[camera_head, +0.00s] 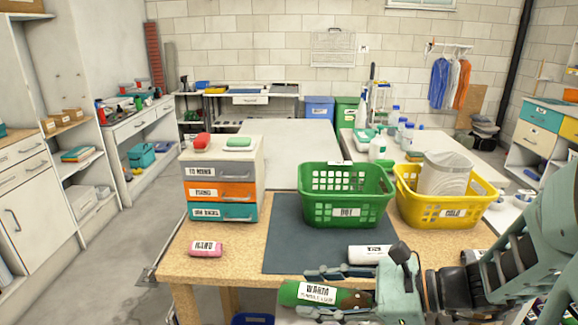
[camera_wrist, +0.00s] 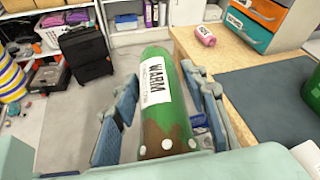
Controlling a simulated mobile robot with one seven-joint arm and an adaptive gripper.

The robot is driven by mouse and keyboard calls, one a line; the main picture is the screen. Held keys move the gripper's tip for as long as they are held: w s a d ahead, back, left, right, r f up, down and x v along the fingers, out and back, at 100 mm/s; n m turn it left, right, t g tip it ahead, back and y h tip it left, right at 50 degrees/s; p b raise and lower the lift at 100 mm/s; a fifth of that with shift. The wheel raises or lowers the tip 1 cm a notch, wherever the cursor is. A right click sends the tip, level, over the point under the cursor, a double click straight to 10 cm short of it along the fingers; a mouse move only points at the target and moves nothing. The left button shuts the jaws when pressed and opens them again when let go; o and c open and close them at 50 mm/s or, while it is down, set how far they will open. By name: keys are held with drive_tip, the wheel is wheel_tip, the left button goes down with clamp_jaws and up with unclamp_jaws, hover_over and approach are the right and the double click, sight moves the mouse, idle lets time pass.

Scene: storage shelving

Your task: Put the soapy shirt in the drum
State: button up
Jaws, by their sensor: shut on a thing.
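My gripper (camera_head: 335,293) is shut on a green roll (camera_head: 300,292) with a brown patch and a white label reading WARM. The label has a smaller second line that I cannot read surely. In the wrist view the roll (camera_wrist: 160,75) lies between the two fingers of my gripper (camera_wrist: 163,105). No drum shows clearly in either view.
A green basket (camera_head: 347,196) and a yellow basket (camera_head: 448,210) holding a whitish cylinder (camera_head: 445,174) stand at the back of the table. A drawer unit (camera_head: 222,191) is left. A pink roll (camera_head: 205,249) and white roll (camera_head: 369,254) lie in front. The dark mat (camera_head: 300,250) is mostly bare.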

drive_tip(key=w+d+f+m+t+h, duration=0.1)
drive_tip(key=w+d+f+m+t, duration=0.2)
drive_tip(key=w, duration=0.4)
drive_tip(key=w+d+f+h, duration=0.1)
drive_tip(key=w+d+f, duration=0.3)
drive_tip(key=w+d, duration=0.25)
wheel_tip(320, 180, up, 15)
drive_tip(key=a+p, duration=0.1)
drive_tip(key=p, duration=2)
drive_tip(key=shift+f, duration=0.15)
